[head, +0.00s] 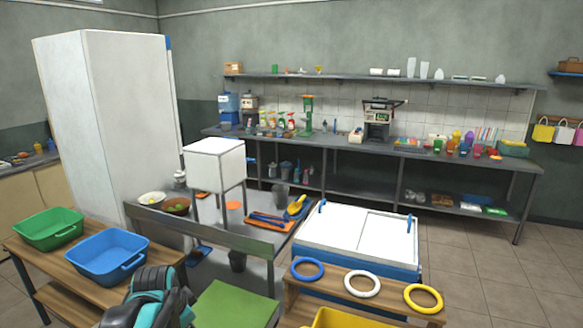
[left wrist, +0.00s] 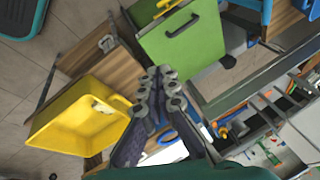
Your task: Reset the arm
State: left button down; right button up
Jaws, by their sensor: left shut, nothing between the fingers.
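My left gripper (left wrist: 160,78) shows in the left wrist view with its grey fingers together and nothing between them. It points toward the area between a green board (left wrist: 182,42) and a yellow bin (left wrist: 70,115), apart from both as far as I can tell. In the head view a teal and black part of my left arm shows at the bottom left, in front of the wooden table with the bins; the fingertips cannot be made out there. My right gripper is in neither view.
A green bin (head: 48,229) and a blue bin (head: 106,257) stand on a wooden table at left. The green board (head: 232,306) is at the front. Blue (head: 308,268), white (head: 362,284) and yellow (head: 423,298) rings lie before a white-topped chest (head: 345,238). Floor at right is clear.

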pick_arm(q)
jog(key=s+d+f+n+t, duration=0.1)
jog(key=s+d+f+n, duration=0.1)
jog(key=s, duration=0.6)
jog(key=s+d+f+n+t, duration=0.1)
jog(key=s+d+n, duration=0.4)
jog(key=s, duration=0.4)
jog(key=shift+d+f+n+t, duration=0.2)
jog(key=shift+f+n+t, duration=0.15)
jog(key=shift+n, duration=0.25)
